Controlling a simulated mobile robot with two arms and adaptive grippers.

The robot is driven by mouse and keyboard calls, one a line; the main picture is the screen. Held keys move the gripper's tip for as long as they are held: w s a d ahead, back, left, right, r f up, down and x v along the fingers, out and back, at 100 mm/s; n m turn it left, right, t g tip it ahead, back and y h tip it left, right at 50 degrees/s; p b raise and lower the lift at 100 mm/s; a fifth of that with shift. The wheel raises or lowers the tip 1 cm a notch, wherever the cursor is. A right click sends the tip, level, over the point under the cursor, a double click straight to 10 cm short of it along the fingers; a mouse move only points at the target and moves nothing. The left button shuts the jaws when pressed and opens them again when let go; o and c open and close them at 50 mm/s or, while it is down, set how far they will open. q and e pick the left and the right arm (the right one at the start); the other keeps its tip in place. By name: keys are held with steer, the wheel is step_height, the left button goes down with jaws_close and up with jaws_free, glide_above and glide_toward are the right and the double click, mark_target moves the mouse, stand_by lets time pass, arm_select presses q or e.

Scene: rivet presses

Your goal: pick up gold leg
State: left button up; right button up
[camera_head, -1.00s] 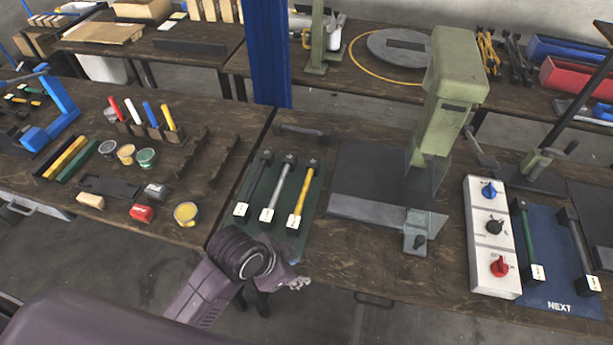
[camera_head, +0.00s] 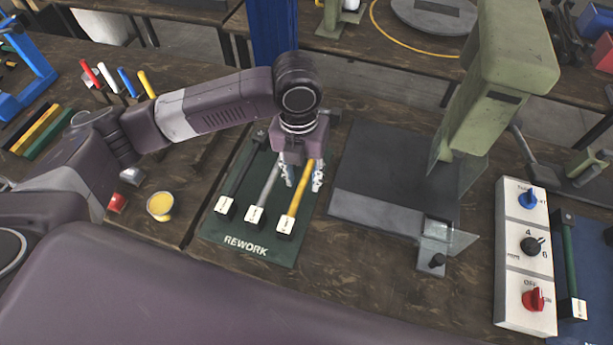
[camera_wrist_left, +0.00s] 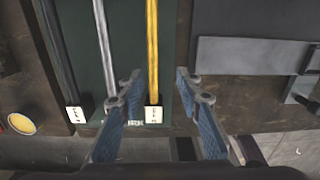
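The gold leg (camera_head: 296,203) lies on the green REWORK mat (camera_head: 225,246), rightmost of three legs, with a black end block carrying a white label at its near end. A silver leg (camera_head: 265,190) and a black leg (camera_head: 240,180) lie to its left. My left gripper (camera_head: 303,182) is open above the mat, over the gold leg, and hides its far part in the head view. In the left wrist view the gold leg (camera_wrist_left: 152,45) runs between the two open fingertips (camera_wrist_left: 158,90), apparently untouched. My right gripper is not in view.
A green press (camera_head: 490,90) with a grey base plate (camera_head: 380,205) stands just right of the mat. A white control box (camera_head: 527,260) with knobs is farther right. A yellow-filled cup (camera_head: 160,206) is left of the mat.

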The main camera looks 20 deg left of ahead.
mark_target(300, 190)
arm_select(q)
steer(key=shift+w+a, duration=0.25)
steer(key=shift+a, duration=0.2)
steer(key=shift+f+m, duration=0.15)
steer(key=shift+m, duration=0.15)
steer(key=shift+s+f+p, duration=0.2)
steer(key=shift+f+p, duration=0.1)
steer(key=shift+f, duration=0.9)
step_height(300, 190, down, 4)
steer(key=shift+r+p, duration=0.1)
steer(key=shift+p, duration=0.35)
steer(key=shift+f, duration=0.45)
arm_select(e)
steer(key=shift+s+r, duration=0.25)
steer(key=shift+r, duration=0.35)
arm_select(q)
jaws_close()
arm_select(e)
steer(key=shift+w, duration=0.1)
arm_select(q)
steer(key=shift+w, duration=0.1)
